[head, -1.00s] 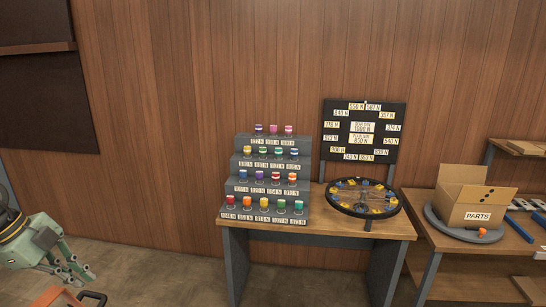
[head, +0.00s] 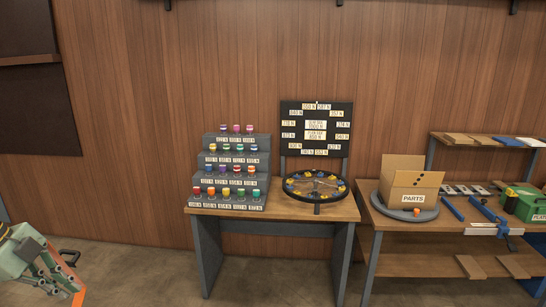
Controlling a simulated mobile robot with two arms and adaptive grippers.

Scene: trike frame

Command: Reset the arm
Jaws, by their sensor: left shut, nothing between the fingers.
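My left gripper (head: 66,274) is at the lower left of the head view, with its green arm coming in from the left edge. Its fingers are shut with nothing between them. It is well apart from the table and points down and to the right, over an orange part (head: 78,297) at the bottom edge. I cannot tell whether it touches that part. My right gripper is not in view.
A table (head: 337,211) holds a stepped rack (head: 262,144) of coloured cups, a round wheel (head: 316,196) and a black label board (head: 287,107). To the right, a bench (head: 375,204) bears a PARTS box (head: 428,180) and a green case (head: 522,206). The floor (head: 150,270) between gripper and table is clear.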

